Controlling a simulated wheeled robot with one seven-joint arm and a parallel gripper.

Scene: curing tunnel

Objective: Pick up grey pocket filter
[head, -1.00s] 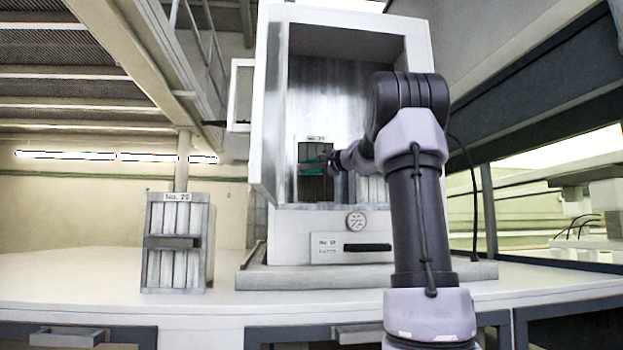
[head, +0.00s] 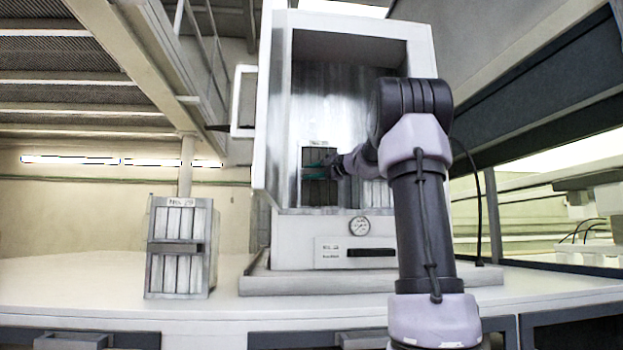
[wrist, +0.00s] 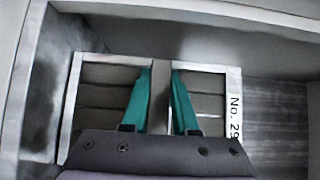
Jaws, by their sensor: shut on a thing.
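The grey pocket filter (head: 320,192), a dark-grey pleated block in a light frame, stands inside the open cabinet, towards the left of its chamber. The wrist view shows its frame and dark pockets (wrist: 106,100) and a label reading No. 29. My gripper (head: 318,172) reaches into the chamber at the filter's front. In the wrist view its teal fingers (wrist: 160,72) are shut on the bar across the filter's middle. The filter's lower part and far side are hidden in the wrist view.
The white cabinet (head: 290,250) has its door (head: 270,120) swung open at the left. Lighter panels (head: 376,194) show in the chamber right of the filter, partly behind my arm. Another framed filter (head: 178,262) stands on the white bench (head: 70,285) at the left. Bench around it is clear.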

